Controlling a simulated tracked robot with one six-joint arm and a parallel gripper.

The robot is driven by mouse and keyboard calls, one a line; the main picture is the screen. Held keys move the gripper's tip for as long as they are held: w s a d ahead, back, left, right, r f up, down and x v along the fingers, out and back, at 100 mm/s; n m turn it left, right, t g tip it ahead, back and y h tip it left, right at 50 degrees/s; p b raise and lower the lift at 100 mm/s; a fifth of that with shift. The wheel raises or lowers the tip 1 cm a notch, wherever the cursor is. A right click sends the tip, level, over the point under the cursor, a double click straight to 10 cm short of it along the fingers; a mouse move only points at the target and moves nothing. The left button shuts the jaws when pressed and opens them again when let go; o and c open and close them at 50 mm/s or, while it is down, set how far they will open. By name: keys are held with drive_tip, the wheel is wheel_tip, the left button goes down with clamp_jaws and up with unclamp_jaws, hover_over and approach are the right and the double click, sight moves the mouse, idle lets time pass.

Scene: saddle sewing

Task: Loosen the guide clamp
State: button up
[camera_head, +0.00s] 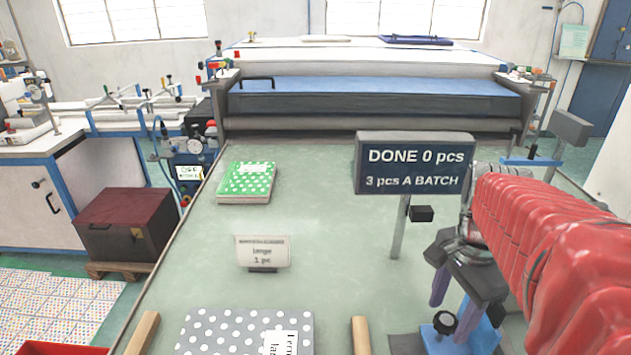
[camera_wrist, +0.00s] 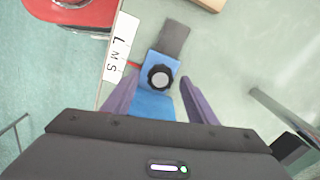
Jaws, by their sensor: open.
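The guide clamp is a blue block with a round black knob. In the head view the clamp (camera_head: 462,338) is at the bottom right, with its knob (camera_head: 443,322) facing up. In the wrist view the clamp (camera_wrist: 152,103) and its knob (camera_wrist: 160,77) lie in the middle, and a grey plate (camera_wrist: 174,38) extends beyond. My gripper (camera_head: 467,303) is above the clamp with its purple fingers pointing down. In the wrist view my gripper (camera_wrist: 160,82) is open and empty, one finger on each side of the clamp. I cannot tell whether they touch it.
A white strip marked L, M, S (camera_wrist: 120,48) lies beside the clamp. Green dotted (camera_head: 246,182) and grey dotted (camera_head: 235,332) pieces and a label stand (camera_head: 263,250) are on the table.

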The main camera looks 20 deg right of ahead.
drive_tip(key=shift+f, duration=0.4)
drive_tip(key=shift+c, duration=0.2)
drive_tip(key=c, duration=0.9)
drive_tip(key=shift+d, duration=0.25)
drive_tip(key=shift+c, duration=0.6)
drive_tip(key=shift+a, duration=0.2)
